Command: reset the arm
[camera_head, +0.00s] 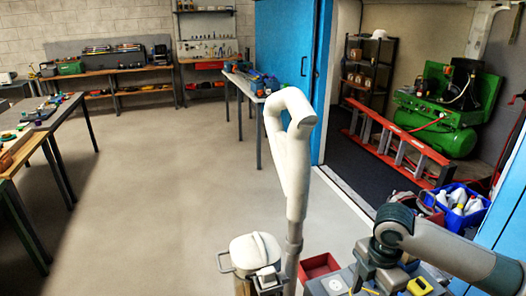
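A pale grey arm of mine (455,246) comes in from the right and bends down at a dark joint (395,226). Its lower end (378,268) is grey and lies over a cluttered surface at the bottom. I cannot make out its fingers there, or whether they hold anything. No arm comes in from the left edge, and I see no left gripper. A tall white bent, pipe-like piece (288,150) stands in the middle on a grey tube. I cannot tell what it belongs to.
A white rounded lid-like piece with metal handles (255,250) is beside the tube. A red tray (320,267) and a blue crate of bottles (461,206) are lower right. The left-centre floor is clear.

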